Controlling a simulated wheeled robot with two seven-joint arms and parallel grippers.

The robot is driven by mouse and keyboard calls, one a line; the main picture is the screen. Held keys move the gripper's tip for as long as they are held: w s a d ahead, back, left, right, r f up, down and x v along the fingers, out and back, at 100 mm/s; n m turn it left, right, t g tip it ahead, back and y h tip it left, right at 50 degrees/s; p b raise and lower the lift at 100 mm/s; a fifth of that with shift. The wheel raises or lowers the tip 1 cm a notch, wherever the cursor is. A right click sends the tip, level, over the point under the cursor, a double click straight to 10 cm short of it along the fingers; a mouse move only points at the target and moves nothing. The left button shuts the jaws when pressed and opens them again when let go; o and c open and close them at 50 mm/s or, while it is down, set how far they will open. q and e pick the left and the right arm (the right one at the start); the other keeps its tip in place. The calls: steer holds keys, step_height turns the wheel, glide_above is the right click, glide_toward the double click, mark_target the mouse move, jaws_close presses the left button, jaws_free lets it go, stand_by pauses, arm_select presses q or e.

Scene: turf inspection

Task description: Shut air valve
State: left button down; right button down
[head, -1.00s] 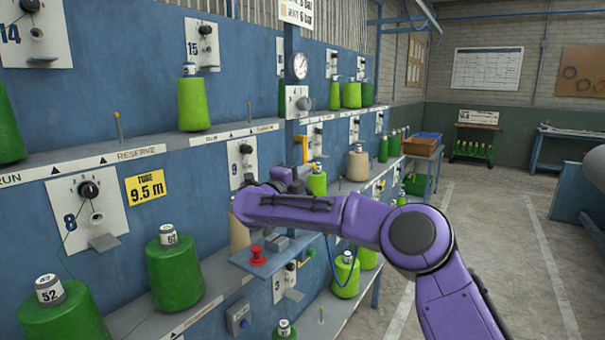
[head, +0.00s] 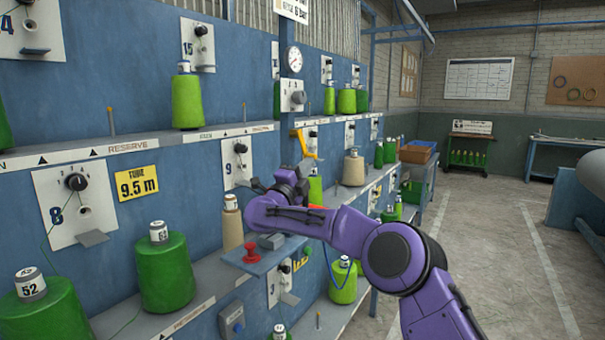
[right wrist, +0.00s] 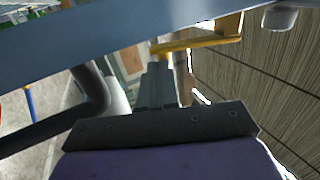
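The air valve's yellow handle (head: 308,150) is on the blue post below the round gauge (head: 294,54). It slants in the head view. In the right wrist view the yellow bar (right wrist: 200,46) crosses just beyond the fingertips. My right gripper (head: 300,158) points up at the handle from below. Its dark fingers (right wrist: 157,75) look closed together, with nothing seen between them. The fingertips are close to the handle; whether they touch it I cannot tell. My left gripper is not in view.
A red push button (head: 251,252) stands on a small shelf below my right forearm. Green cones (head: 165,270) and a beige cone (head: 231,224) line the blue rack. The floor (head: 480,250) at the right is clear.

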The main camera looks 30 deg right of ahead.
steer(key=shift+w+d+r, duration=0.1)
steer(key=shift+w+d, duration=0.2)
steer(key=shift+d, duration=0.55)
steer(key=b+v, duration=0.3)
steer(key=v, duration=0.7)
steer(key=shift+a+b, duration=0.3)
steer(key=shift+b, duration=0.1)
steer(key=shift+s, duration=0.1)
